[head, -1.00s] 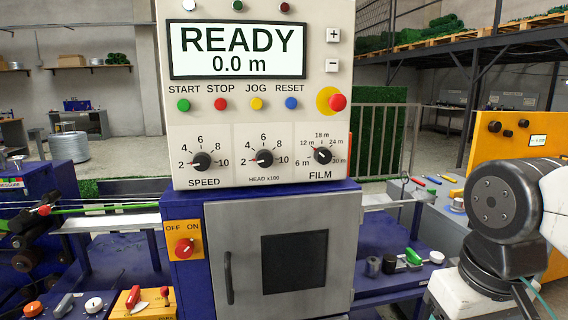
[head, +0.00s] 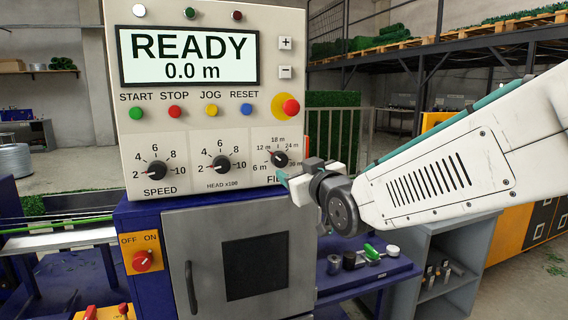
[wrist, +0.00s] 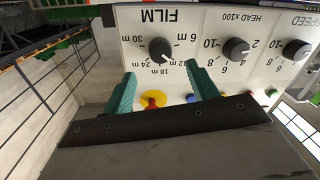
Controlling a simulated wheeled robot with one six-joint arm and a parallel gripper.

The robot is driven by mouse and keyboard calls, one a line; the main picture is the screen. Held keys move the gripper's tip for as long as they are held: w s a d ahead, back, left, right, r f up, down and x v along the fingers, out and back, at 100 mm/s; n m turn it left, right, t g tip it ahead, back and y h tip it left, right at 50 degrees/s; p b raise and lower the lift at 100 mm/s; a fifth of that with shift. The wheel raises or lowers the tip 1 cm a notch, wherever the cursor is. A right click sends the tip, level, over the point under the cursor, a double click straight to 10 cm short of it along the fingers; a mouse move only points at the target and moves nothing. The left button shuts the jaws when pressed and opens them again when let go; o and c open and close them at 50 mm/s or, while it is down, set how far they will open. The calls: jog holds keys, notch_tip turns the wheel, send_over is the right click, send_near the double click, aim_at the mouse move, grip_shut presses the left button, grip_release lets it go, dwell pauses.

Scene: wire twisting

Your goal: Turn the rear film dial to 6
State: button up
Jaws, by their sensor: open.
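The film dial (head: 281,160) is a black knob at the lower right of the cream control panel (head: 120,190). Its pointer is toward the 12 m mark. It also shows upside down in the wrist view (wrist: 161,48). My gripper (wrist: 160,70) is open and empty. Its two teal fingers point at the panel, with the film dial seen just beyond and between their tips. In the head view the gripper is at the panel's lower right, below and right of the dial, covering part of the FILM label. I see no contact with the knob.
The head dial (head: 220,164) and speed dial (head: 158,170) sit left of the film dial. Coloured buttons and a red emergency stop (head: 291,107) are above it. The blue cabinet's grey door (head: 190,230) is below.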

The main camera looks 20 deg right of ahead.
aim_at(282, 161)
jog(key=w, duration=0.7)
jog(key=shift+w+a, duration=0.3)
jog(key=shift+w, duration=0.1)
jog(key=c, duration=1)
